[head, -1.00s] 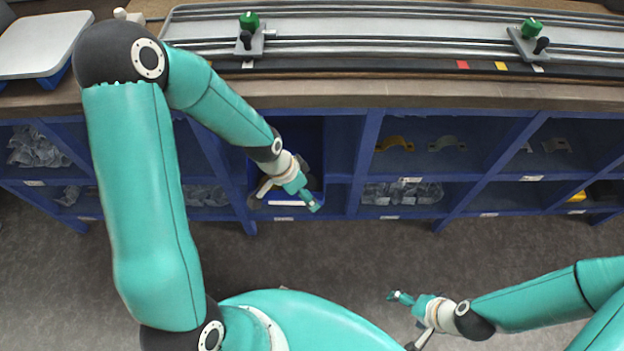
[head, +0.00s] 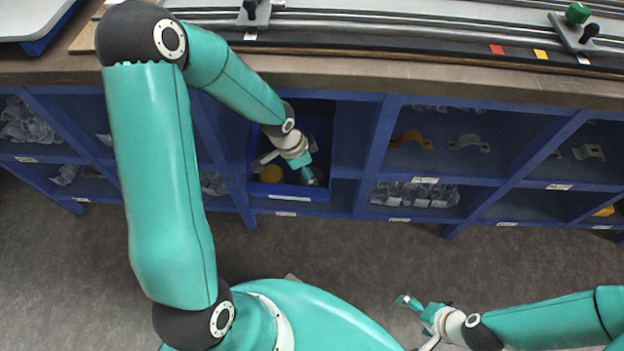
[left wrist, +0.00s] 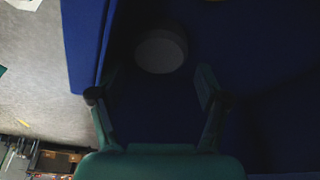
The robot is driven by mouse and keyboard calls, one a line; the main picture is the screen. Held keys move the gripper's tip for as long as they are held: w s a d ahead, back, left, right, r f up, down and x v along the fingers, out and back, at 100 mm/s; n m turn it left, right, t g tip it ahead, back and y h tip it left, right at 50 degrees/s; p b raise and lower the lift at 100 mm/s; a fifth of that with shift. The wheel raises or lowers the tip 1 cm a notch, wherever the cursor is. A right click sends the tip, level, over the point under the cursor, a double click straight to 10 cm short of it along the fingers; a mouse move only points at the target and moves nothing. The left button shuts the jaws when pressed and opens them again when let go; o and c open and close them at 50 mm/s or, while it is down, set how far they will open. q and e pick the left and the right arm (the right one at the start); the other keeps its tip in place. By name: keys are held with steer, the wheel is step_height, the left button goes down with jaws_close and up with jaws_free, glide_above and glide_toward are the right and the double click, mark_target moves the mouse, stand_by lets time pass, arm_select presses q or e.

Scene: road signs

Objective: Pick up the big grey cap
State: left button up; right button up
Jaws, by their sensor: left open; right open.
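The big grey cap (left wrist: 161,52) is a round, dim grey disc inside a dark blue bin in the left wrist view. It lies just beyond the fingertips of my left gripper (left wrist: 158,82), in line with the gap between them. The fingers are apart with nothing between them. In the head view my left gripper (head: 287,171) reaches into the blue bin (head: 322,125) in the shelf; I cannot clearly make out the grey cap there. My right gripper (head: 415,322) is open and empty above the floor at the lower right.
The bin walls are close around that gripper. Blue shelf compartments (head: 375,140) hold clamps (head: 410,139) and bagged parts (head: 415,194). The grey floor (head: 340,250) before the shelf is clear.

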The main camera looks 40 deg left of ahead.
arm_select(q)
steer(key=b+x, duration=0.1)
steer(key=x, duration=0.2)
steer(key=shift+f, duration=0.15)
steer(key=shift+c, duration=0.5)
steer(key=c, duration=0.4)
